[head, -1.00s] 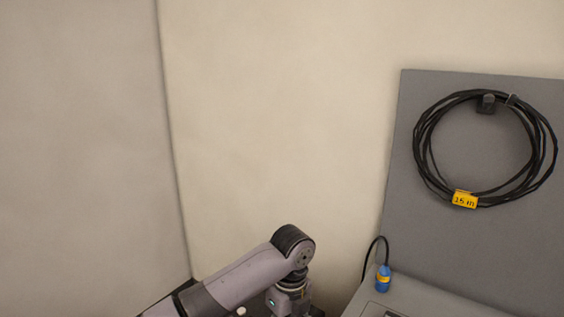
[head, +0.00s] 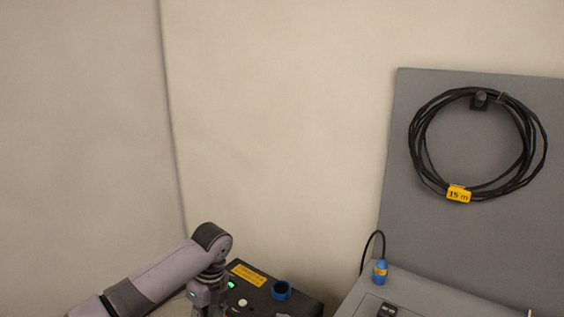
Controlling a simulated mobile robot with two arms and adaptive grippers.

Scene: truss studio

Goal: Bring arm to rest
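My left arm comes in from the lower left of the head view. It rises to a bent wrist joint and then points down, and its gripper is below the bottom edge, out of the picture. The wrist is in front of a dark box (head: 262,282) with a yellow label, a green light, a white knob and a blue round socket (head: 282,291). My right arm and its gripper do not show.
A grey panel (head: 390,180) stands at the right, with a coiled black cable (head: 415,150) hung on a peg. A grey case (head: 420,296) is below it, with a blue plug (head: 380,271) on a black lead. Pale walls fill the back.

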